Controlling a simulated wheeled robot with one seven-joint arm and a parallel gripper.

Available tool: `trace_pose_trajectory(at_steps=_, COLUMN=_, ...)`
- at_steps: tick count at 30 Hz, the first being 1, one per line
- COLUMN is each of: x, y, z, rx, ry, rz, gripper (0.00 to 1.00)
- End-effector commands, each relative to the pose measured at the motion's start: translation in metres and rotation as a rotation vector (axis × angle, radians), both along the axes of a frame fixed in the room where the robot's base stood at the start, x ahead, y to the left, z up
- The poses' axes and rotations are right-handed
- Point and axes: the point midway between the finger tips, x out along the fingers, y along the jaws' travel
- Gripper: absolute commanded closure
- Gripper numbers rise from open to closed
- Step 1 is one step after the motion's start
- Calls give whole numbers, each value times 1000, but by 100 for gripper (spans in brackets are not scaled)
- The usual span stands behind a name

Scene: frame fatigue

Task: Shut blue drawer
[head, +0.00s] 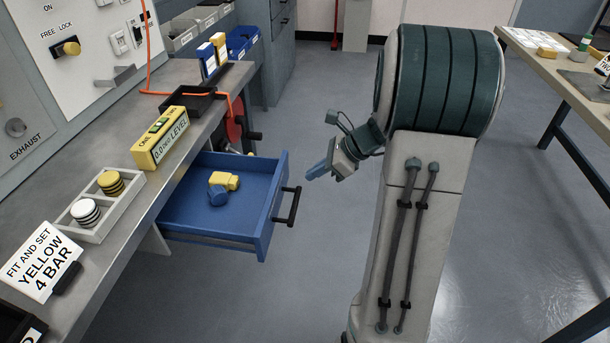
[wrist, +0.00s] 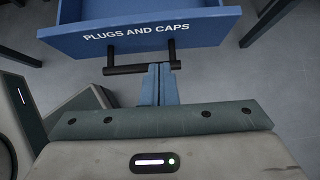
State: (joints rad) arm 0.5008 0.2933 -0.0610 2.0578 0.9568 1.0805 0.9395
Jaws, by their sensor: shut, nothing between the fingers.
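The blue drawer (head: 196,222) stands pulled out from under the workbench in the head view. A yellow and blue fitting (head: 222,186) lies inside it. Its front panel (wrist: 200,26), lettered "PLUGS AND CAPS", shows in the wrist view. The black bar handle (head: 287,205) sticks out from the front; it also shows in the wrist view (wrist: 125,70). My gripper (head: 309,176) is shut and empty, just in front of the drawer, near the handle. In the wrist view its blue fingertips (wrist: 160,68) appear at the handle's right end; I cannot tell whether they touch it.
Another table (head: 545,65) stands at the right. The floor in front of the drawer is clear.

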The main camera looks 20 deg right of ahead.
Motion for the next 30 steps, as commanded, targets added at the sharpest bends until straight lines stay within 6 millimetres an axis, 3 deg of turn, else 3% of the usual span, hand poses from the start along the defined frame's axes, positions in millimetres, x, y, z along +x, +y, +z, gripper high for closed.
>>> trace_pose_trajectory(at_steps=12, x=24, y=45, z=-54, rx=-2, ry=1, rz=7, gripper=100)
trace_pose_trajectory(at_steps=30, x=30, y=54, z=-62, rx=-4, ry=0, rz=5, gripper=100)
